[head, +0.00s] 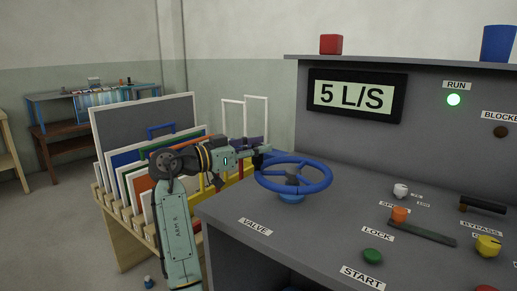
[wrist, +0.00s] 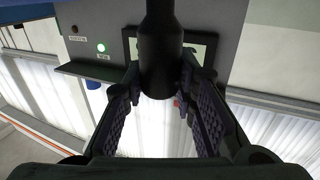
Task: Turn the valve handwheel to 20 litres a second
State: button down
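The blue valve handwheel (head: 313,187) lies nearly flat on a short stem on the grey console, behind the VALVE label (head: 255,227). The display (head: 352,96) reads 5 L/S; part of it shows in the wrist view (wrist: 204,45). My gripper (head: 266,150) is at the wheel's far left rim in the head view; whether it touches is unclear. In the wrist view its two ridged fingers (wrist: 160,88) stand apart. A dark cylinder (wrist: 160,45) hangs in front of the gap between them; I cannot tell what it is. The wheel's contact point is hidden.
The RUN lamp (head: 453,99) glows green; the BLOCKED lamp (head: 501,132) is dark. A green button (head: 372,256), orange knob (head: 400,214), white knob (head: 401,190), black handle (head: 483,205) and yellow knob (head: 488,246) sit right of the wheel. A panel rack (head: 128,235) stands left.

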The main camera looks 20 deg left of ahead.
jog(key=shift+w+a+p, duration=0.15)
jog(key=shift+w+a, duration=0.05)
jog(key=shift+w, duration=0.85)
jog(key=shift+w+a+p, duration=0.15)
jog(key=shift+w+a, duration=0.05)
jog(key=shift+w, duration=0.8)
jog(key=c, duration=1.3)
grip_release()
jog(key=v, duration=1.2)
